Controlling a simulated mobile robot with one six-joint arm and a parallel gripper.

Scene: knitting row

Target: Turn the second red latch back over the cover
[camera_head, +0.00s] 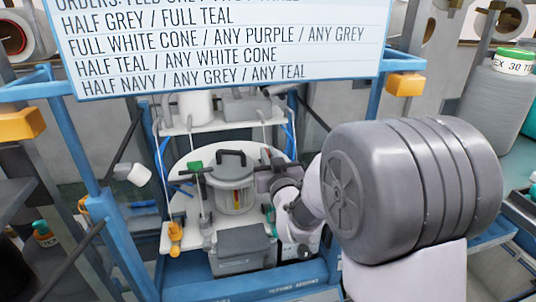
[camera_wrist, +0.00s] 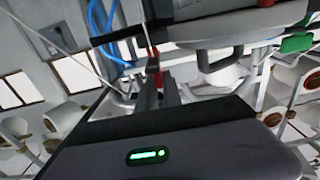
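The round cover (camera_head: 233,172) with a dark handle (camera_head: 230,155) and a clear front window sits on a white machine plate. In the wrist view the cover's grey edge (camera_wrist: 212,28) and curved handle (camera_wrist: 219,62) show at the upper right. A small red piece (camera_wrist: 154,62), apparently a latch, is right at my narrow fingertips (camera_wrist: 160,80). Another red piece (camera_wrist: 266,3) shows at the top edge. In the head view my gripper (camera_head: 270,180) is at the right side of the cover. Its fingertips are too small to tell whether they hold the red piece.
A blue frame (camera_head: 75,150) surrounds the machine, with an order sign (camera_head: 225,45) above. White cones (camera_wrist: 67,117) stand around in the wrist view.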

